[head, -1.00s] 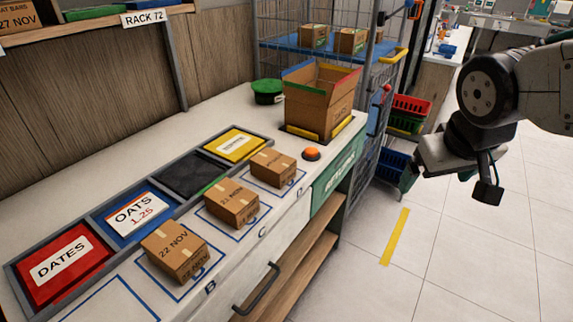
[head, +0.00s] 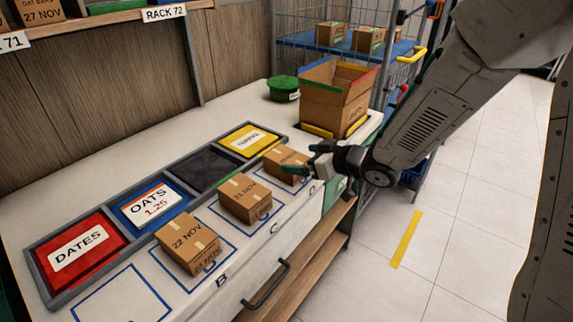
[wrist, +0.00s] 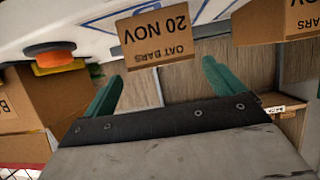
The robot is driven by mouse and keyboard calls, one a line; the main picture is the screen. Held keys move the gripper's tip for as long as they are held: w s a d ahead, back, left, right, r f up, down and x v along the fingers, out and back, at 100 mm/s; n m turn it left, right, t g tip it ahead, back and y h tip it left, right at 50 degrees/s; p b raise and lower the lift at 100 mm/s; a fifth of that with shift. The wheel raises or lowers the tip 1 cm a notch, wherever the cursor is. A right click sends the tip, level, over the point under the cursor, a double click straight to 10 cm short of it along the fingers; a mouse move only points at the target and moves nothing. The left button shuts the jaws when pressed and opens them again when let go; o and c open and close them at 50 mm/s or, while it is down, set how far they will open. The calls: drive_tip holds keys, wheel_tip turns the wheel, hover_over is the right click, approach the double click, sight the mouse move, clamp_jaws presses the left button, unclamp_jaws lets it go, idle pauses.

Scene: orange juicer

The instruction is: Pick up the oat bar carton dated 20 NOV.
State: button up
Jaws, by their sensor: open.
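The oat bar carton dated 20 NOV (wrist: 157,38) shows upside down in the wrist view, its label facing my gripper (wrist: 160,85). In the head view this carton (head: 284,158) sits on the counter at the far end of the row, its right side partly hidden by my gripper (head: 318,160). The gripper is open and empty, just right of the carton, at about its height. In the wrist view the carton lies beyond the two green fingers, between their lines. No contact shows.
A 21 NOV carton (head: 244,198) and a 22 NOV carton (head: 188,243) stand nearer along the row. An orange button (wrist: 50,50) is beside the carton. Labelled bins (head: 73,254) line the counter.

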sight(288, 156)
drive_tip(key=x, duration=0.6)
drive_tip(key=shift+s+a+r, duration=0.1)
drive_tip(key=shift+s+a, duration=0.05)
drive_tip(key=c, duration=1.2)
